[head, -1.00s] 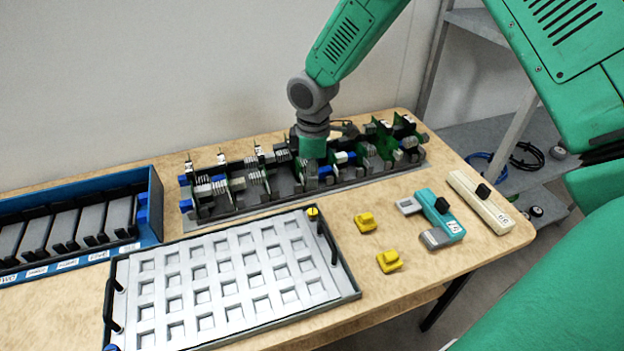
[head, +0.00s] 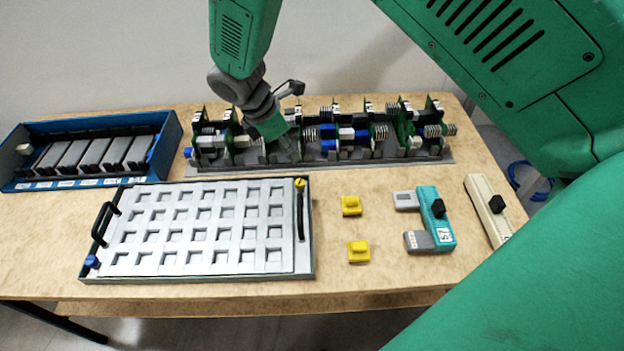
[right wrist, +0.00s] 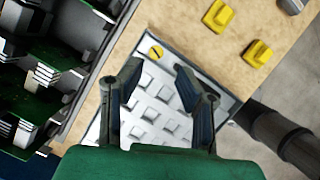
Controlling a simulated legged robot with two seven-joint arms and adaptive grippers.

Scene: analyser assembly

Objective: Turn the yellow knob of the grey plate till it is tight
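The grey plate (head: 310,240) lies flat on the table, with a white grid of square pockets. The yellow knob (head: 300,184) sits at its back right corner, and a blue knob (head: 92,262) at its front left corner. My right gripper (head: 290,152) is behind and above the yellow knob, in front of the board rack in the head view. In the right wrist view its two fingers (right wrist: 157,68) are spread and empty. The slotted yellow knob (right wrist: 156,52) shows between and just beyond the fingertips, apart from them. My left gripper is not in view.
A rack of circuit boards (head: 350,160) stands behind the plate. A blue bin (head: 172,145) is at the left. Two yellow blocks (head: 351,206), a teal device (head: 432,215) and a cream device (head: 488,205) lie at the right. The plate has black handles (head: 104,222).

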